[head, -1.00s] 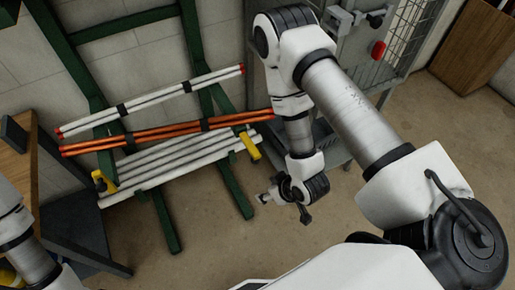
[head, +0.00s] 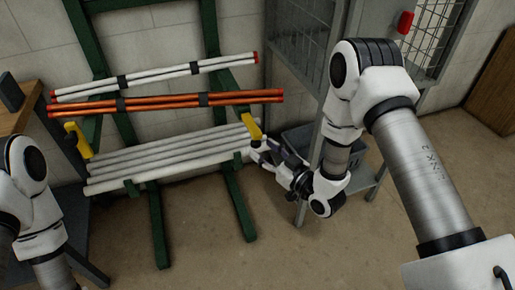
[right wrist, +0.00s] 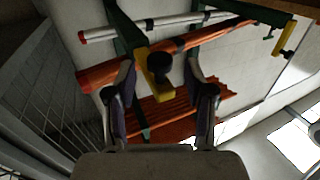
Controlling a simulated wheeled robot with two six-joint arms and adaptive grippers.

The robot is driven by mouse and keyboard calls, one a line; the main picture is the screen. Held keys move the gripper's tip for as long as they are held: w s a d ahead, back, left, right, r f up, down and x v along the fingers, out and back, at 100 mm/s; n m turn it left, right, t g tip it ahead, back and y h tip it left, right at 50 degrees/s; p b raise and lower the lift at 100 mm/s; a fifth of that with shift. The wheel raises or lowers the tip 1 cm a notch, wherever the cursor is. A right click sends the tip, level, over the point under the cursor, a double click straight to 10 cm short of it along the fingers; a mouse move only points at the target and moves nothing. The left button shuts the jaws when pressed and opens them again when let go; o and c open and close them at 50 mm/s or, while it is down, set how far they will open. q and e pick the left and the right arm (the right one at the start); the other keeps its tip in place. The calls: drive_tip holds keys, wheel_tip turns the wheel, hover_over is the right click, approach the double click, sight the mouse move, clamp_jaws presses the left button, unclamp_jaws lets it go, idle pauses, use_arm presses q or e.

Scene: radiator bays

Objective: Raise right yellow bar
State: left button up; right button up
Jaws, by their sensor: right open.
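The right yellow bar (head: 252,127) is a short bar at the right end of the pale slatted panel (head: 165,152), upright and slightly tilted. My right gripper (head: 259,152) is open just below and right of it, pointing left toward the rack. In the right wrist view the yellow bar (right wrist: 158,88), with a dark round knob, shows between the spread fingers of the gripper (right wrist: 160,85). I cannot tell whether a finger touches it. The left yellow bar (head: 79,141) is at the panel's other end. My left arm is at the left edge; its gripper is out of frame.
White tubes (head: 155,77) and orange tubes (head: 165,103) lie across the green rack (head: 157,235) above the panel. A grey wire-mesh cabinet (head: 305,50) stands close behind my right arm. A wooden-topped table (head: 20,107) is at left. Floor in front is open.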

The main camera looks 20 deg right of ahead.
sight(259, 146)
drive_tip(key=x, duration=0.3)
drive_tip(key=shift+w+a+f, duration=0.1)
drive_tip(key=shift+w+a, duration=0.1)
drive_tip(key=shift+w, duration=0.2)
clamp_jaws()
use_arm(q)
drive_tip(key=shift+f, duration=0.1)
